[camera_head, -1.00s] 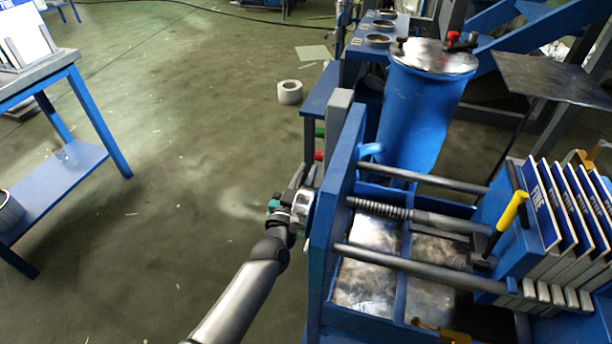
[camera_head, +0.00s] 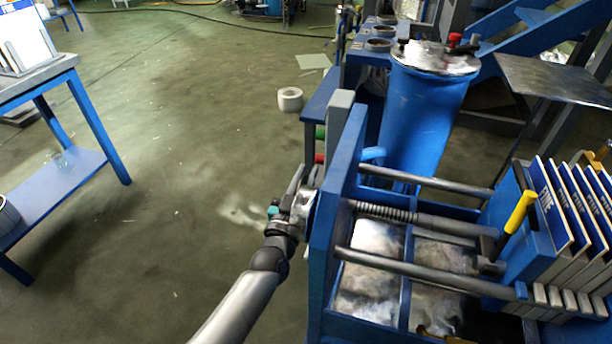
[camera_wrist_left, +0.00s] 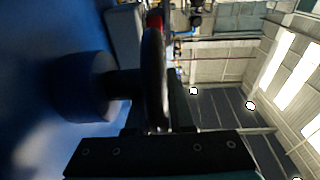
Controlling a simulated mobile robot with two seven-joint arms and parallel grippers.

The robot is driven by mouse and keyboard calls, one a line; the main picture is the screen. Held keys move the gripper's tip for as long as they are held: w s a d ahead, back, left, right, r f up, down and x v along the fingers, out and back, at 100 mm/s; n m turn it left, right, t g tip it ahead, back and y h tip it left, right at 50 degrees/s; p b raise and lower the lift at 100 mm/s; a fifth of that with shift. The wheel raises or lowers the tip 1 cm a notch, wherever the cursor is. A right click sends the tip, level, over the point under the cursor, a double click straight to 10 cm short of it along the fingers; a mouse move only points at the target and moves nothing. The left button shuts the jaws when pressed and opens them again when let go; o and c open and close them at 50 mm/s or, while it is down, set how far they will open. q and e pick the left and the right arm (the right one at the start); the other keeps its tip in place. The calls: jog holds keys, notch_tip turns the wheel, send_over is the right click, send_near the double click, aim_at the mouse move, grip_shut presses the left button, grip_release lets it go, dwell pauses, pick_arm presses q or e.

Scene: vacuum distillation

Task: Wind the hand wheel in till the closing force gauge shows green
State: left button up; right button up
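The blue filter press stands at the right in the head view, with its end plate (camera_head: 343,185) facing my left arm. A threaded screw (camera_head: 385,211) runs from this plate towards the plate pack. The hand wheel (camera_wrist_left: 156,80) shows edge-on in the left wrist view as a dark rim, beside a blue round boss (camera_wrist_left: 85,87). My left gripper (camera_head: 299,183) is at the outer side of the end plate. Its fingers (camera_wrist_left: 158,112) lie on both sides of the wheel rim and look closed on it. I cannot make out a gauge face. My right gripper is out of view.
White and blue filter plates (camera_head: 560,215) stand in the press, near a yellow-handled lever (camera_head: 520,211). A blue tank (camera_head: 422,115) stands behind. A blue table (camera_head: 75,178) is at the left. The floor between is mostly clear, with a white roll (camera_head: 290,99) on it.

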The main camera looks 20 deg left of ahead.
pick_arm(q)
jog(key=o, duration=0.4)
jog(key=shift+s, duration=0.1)
jog(key=shift+s, duration=0.2)
jog(key=s+p, duration=0.1)
jog(key=s, duration=0.4)
jog(key=s+f+p, duration=0.1)
jog(key=s, duration=0.3)
jog(key=s+f+p, duration=0.1)
jog(key=s+p, duration=0.1)
jog(key=s, duration=0.3)
jog(key=shift+s+a, duration=0.25)
jog(key=shift+s, duration=0.05)
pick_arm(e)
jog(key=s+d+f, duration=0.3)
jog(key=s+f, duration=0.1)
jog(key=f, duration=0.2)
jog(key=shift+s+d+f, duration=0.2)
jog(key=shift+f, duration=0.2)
